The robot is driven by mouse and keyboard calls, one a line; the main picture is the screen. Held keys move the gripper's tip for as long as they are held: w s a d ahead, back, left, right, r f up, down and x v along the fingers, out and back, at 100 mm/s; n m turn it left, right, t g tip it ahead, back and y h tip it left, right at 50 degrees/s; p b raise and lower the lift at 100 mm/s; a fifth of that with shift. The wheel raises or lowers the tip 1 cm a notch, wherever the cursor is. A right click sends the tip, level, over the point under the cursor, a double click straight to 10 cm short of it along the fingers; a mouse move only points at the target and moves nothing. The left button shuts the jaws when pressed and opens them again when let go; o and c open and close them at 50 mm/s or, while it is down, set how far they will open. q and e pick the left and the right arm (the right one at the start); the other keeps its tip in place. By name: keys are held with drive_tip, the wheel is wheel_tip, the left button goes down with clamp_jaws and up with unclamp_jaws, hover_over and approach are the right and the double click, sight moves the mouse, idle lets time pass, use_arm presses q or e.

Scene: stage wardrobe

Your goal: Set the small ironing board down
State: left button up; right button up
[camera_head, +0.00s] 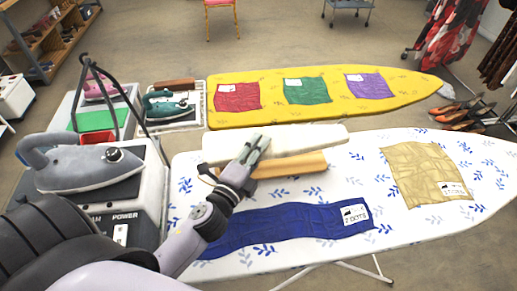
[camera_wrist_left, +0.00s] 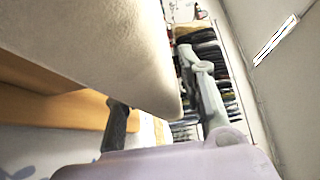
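The small ironing board (camera_head: 318,137) has a long white padded top over a light wooden base (camera_head: 290,164). It lies lengthwise over the back left part of the large white ironing board (camera_head: 330,180) with blue leaves. I cannot tell whether its base touches that board. My left gripper (camera_head: 257,148) is around the padded top near its middle. In the left wrist view, the white pad (camera_wrist_left: 95,45) lies between the two fingers (camera_wrist_left: 158,108), partly hiding one. The fingers look closed on it, with the wooden base (camera_wrist_left: 50,100) beyond. My right gripper is out of view.
A blue cloth (camera_head: 290,226) and a tan cloth (camera_head: 425,175) lie on the large board. A grey iron (camera_head: 85,165) on a steam station stands left. A yellow ironing board (camera_head: 330,112) with three cloths is behind. The large board's right end has free room.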

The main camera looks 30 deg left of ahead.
use_arm(q)
drive_tip(key=shift+o, duration=0.2)
drive_tip(key=shift+r, duration=0.1)
drive_tip(key=shift+r, duration=0.2)
drive_tip(key=s+b, duration=0.1)
drive_tip(key=s, duration=0.2)
drive_tip(key=s+b, duration=0.1)
drive_tip(key=s, duration=0.2)
drive_tip(key=s+b, duration=0.2)
drive_tip(key=s, duration=0.2)
drive_tip(key=shift+s+f, duration=0.1)
drive_tip(key=shift+f, duration=0.2)
drive_tip(key=shift+s+r+b, duration=0.25)
drive_tip(key=shift+s+b, duration=0.1)
drive_tip(key=shift+s, duration=0.55)
